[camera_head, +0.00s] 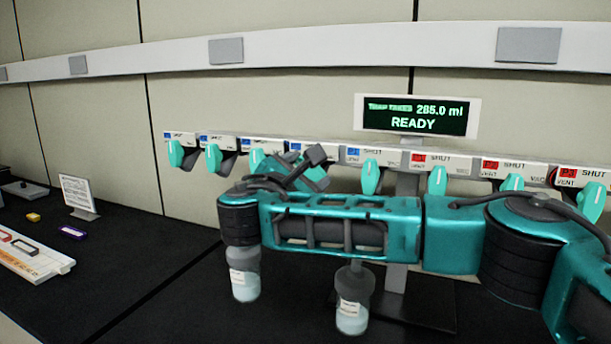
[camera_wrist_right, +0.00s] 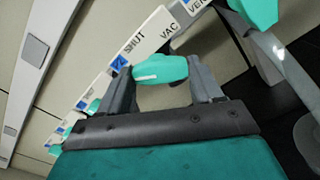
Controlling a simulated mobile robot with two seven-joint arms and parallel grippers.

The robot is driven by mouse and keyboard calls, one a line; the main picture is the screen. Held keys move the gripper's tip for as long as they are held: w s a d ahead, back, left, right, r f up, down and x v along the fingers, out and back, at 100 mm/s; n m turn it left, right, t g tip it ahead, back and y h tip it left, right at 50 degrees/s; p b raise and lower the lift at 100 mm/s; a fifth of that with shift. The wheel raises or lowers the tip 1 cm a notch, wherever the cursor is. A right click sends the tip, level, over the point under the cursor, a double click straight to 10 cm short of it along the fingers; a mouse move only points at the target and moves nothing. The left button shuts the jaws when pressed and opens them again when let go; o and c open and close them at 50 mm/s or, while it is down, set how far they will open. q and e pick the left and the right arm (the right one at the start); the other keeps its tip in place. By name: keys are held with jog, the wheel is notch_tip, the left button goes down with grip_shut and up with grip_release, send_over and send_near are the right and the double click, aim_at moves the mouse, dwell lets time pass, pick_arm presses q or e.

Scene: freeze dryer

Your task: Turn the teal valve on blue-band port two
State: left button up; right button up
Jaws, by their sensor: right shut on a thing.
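In the right wrist view, a teal valve handle (camera_wrist_right: 160,69) lies crosswise between the two grey fingers of my right gripper (camera_wrist_right: 166,80), which is shut on it. Behind it is a white label strip with a blue mark, SHUT and VAC; the port number is too small to read. In the head view my right gripper (camera_head: 303,165) is at the row of ports, among the blue-marked ones, and its body and arm hide the held handle. Other teal handles (camera_head: 176,154) show to its left and right. My left gripper is not in view.
A display (camera_head: 415,116) above the row reads 285.0 ml and READY. Red-marked ports (camera_head: 490,165) are to the right. Two flasks (camera_head: 244,286) (camera_head: 354,314) with pale contents show below my arm.

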jog(key=m+b, duration=0.1)
jog(key=m, duration=0.1)
jog(key=m+b, duration=0.1)
jog(key=b, duration=0.1)
jog(key=shift+f+m, duration=0.4)
jog(key=m+b, duration=0.3)
jog(key=m, duration=0.1)
jog(key=shift+r, duration=0.1)
jog(key=shift+m+b, duration=0.65)
jog(key=shift+m, duration=0.25)
jog(key=shift+r+m+b, duration=0.1)
jog(key=shift+m+b, duration=0.2)
jog(key=shift+m, duration=0.3)
jog(key=shift+a+r+m, duration=0.1)
jog(key=shift+m, duration=0.2)
jog(key=o, duration=1.1)
jog(key=shift+c, duration=0.2)
jog(key=b+v, duration=0.1)
jog(key=v, duration=1.2)
